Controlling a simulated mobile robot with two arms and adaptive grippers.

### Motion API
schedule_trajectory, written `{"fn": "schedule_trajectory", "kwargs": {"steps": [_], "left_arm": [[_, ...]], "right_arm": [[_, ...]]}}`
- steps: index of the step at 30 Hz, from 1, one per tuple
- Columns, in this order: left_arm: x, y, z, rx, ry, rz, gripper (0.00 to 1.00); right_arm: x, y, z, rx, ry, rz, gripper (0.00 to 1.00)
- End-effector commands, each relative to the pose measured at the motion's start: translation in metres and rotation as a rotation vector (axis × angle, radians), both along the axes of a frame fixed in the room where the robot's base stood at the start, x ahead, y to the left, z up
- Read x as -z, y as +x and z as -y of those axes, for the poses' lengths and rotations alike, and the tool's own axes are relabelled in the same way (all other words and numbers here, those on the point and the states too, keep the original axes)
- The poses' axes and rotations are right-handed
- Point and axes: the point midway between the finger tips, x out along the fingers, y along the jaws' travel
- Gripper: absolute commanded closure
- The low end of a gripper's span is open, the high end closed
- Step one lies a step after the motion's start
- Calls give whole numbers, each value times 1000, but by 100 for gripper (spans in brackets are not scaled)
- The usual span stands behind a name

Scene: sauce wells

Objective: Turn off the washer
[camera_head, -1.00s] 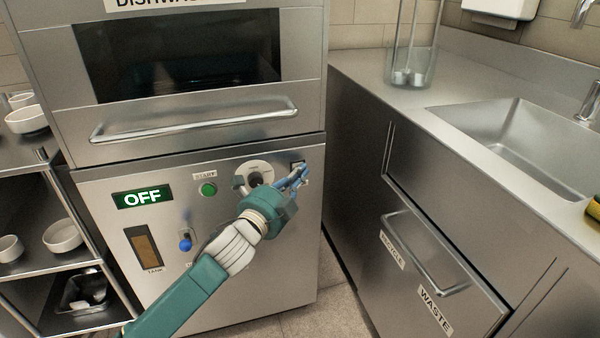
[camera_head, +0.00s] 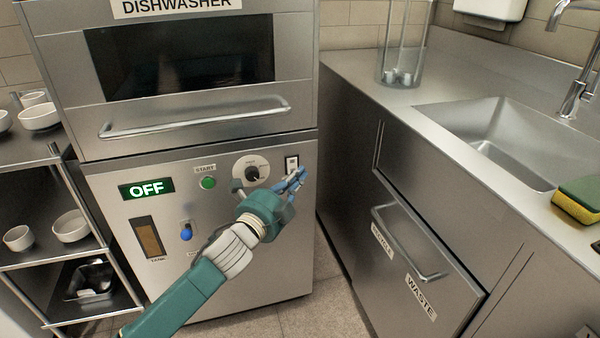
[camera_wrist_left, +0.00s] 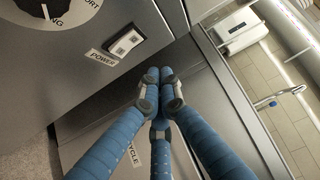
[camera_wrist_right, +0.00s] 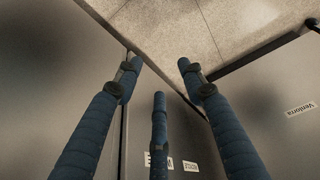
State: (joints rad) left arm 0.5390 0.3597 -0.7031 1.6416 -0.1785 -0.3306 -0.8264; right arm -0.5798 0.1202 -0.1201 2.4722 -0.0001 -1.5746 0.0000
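The dishwasher (camera_head: 210,240) is a steel machine with its door panel down and a green display (camera_head: 146,188) reading OFF. Its white power switch (camera_head: 292,163) is at the right of the control panel. The switch, labelled POWER, also shows in the left wrist view (camera_wrist_left: 125,43). My left gripper (camera_head: 301,174) is just below and right of the switch, apart from it in the wrist view. Its blue fingertips (camera_wrist_left: 160,78) are together with nothing between them. My right gripper (camera_wrist_right: 158,72) shows only in its wrist view, fingers spread and empty, above the floor.
The panel also has a green start button (camera_head: 208,183), a dial (camera_head: 251,173) and a blue-knobbed lever (camera_head: 186,233). A sink counter (camera_head: 390,104) with a waste drawer (camera_head: 420,282) stands at the right. A shelf rack (camera_head: 50,257) with bowls is at the left.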

Motion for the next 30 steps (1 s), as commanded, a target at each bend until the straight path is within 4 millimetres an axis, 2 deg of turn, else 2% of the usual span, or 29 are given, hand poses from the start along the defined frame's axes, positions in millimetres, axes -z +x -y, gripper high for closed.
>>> {"fn": "schedule_trajectory", "kwargs": {"steps": [4,15,21,30], "left_arm": [[-2,-20,-11,-1,1,0,100],[-6,-72,-37,0,1,-2,100],[-8,-83,-43,-1,0,0,100],[-8,-84,-43,0,0,1,100]], "right_arm": [[5,3,-1,0,0,-4,60],[42,11,-3,-2,-1,-22,60],[49,12,-3,-4,0,-25,60],[50,12,-3,-4,0,-25,60]]}}
